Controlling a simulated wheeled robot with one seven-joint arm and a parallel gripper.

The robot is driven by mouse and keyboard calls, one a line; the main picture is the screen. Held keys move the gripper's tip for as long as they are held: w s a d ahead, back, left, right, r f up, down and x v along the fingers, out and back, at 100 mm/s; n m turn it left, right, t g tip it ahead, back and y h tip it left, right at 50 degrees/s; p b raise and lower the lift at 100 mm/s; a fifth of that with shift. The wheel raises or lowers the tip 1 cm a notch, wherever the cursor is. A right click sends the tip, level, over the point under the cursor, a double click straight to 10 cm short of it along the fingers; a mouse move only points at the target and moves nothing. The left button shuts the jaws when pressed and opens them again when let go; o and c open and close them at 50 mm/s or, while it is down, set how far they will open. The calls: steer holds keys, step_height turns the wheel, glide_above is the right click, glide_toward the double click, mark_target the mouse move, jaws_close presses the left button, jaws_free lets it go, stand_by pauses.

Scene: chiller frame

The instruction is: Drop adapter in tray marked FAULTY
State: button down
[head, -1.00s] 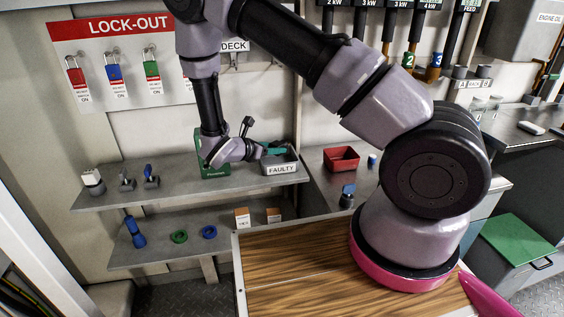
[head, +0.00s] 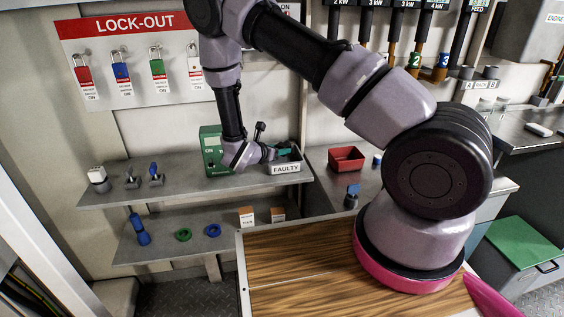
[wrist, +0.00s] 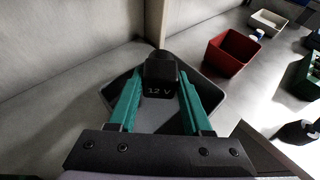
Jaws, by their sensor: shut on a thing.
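The black adapter marked 12 V (wrist: 160,72) is held between the teal fingertips of my gripper (wrist: 158,84) in the wrist view. The grey tray (wrist: 209,97) lies below and around it in that view. In the head view the tray (head: 286,169) carries the label FAULTY and stands at the right end of the upper shelf. My gripper (head: 284,153) is over the tray there, coming in from the left. The adapter is hard to make out in the head view. I cannot tell how high it is above the tray floor.
A red bin (head: 346,159) stands to the right of the tray, on the neighbouring counter. A green box (head: 211,150) stands just left, close behind my wrist. Small connectors (head: 98,180) sit at the shelf's left end. A wall lies behind.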

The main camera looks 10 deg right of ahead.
steer(key=shift+f, duration=0.1)
steer(key=shift+c, duration=1.3)
jaws_free()
steer(key=v, duration=1)
steer(key=shift+s+a, duration=0.25)
